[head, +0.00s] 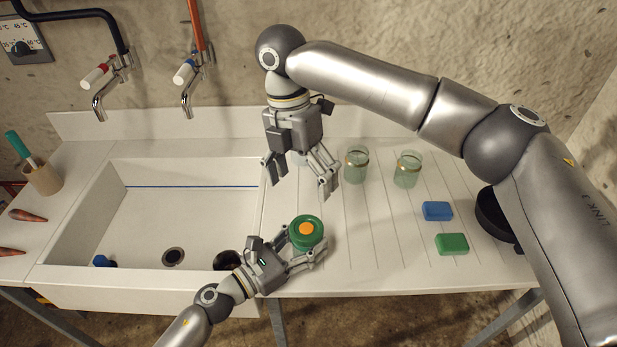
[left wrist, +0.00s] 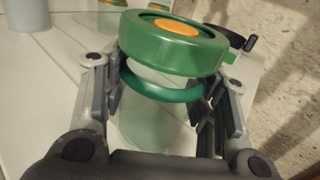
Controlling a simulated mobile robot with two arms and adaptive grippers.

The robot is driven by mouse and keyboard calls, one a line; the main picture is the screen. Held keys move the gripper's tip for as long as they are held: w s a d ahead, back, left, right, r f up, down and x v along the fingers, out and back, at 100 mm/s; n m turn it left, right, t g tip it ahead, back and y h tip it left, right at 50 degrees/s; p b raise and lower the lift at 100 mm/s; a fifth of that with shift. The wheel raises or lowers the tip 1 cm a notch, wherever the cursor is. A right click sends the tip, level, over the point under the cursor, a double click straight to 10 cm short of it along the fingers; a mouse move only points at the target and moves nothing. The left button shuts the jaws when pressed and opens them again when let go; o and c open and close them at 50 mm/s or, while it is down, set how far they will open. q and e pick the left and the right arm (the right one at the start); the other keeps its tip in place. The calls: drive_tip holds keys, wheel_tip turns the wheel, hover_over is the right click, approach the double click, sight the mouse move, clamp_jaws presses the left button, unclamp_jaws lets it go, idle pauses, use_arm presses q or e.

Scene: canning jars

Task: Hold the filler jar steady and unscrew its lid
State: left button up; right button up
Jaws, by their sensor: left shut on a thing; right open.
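The filler jar has a green lid (head: 306,232) with an orange centre and stands on the ribbed drainboard right of the sink. In the left wrist view its pale glass body (left wrist: 150,115) shows below the green lid (left wrist: 172,45), with a green ring (left wrist: 160,88) around the neck. My left gripper (head: 306,254) is shut on the jar from the front, its fingers on both sides below the lid. My right gripper (head: 301,187) is open and empty, pointing down, above and behind the jar. The lid sits on the jar.
Two open glass jars (head: 356,165) (head: 408,170) stand behind. A blue block (head: 437,211) and a green block (head: 452,244) lie to the right, near a dark round pan (head: 490,215). The sink (head: 180,225) is left, with two taps (head: 190,80) above.

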sight(308, 226)
drive_tip(key=f+m, duration=0.2)
drive_tip(key=f, duration=0.1)
drive_tip(key=s+d+f+m+t, duration=0.1)
drive_tip(key=f+m, duration=0.2)
drive_tip(key=f, duration=0.1)
drive_tip(key=f+m+y, duration=0.1)
drive_tip(key=f+m, duration=0.1)
drive_tip(key=f, duration=0.1)
drive_tip(key=shift+s+d+f+m+t, duration=0.15)
drive_tip(key=shift+s+f+m+t, duration=0.15)
drive_tip(key=shift+f, duration=0.1)
drive_tip(key=shift+c, duration=0.4)
drive_tip(key=c, duration=1.1)
drive_tip(key=n, duration=0.3)
drive_tip(key=shift+w+n, duration=0.1)
drive_tip(key=shift+n, duration=0.3)
drive_tip(key=shift+r, duration=0.1)
drive_tip(key=shift+r, duration=0.2)
drive_tip(key=shift+r, duration=1)
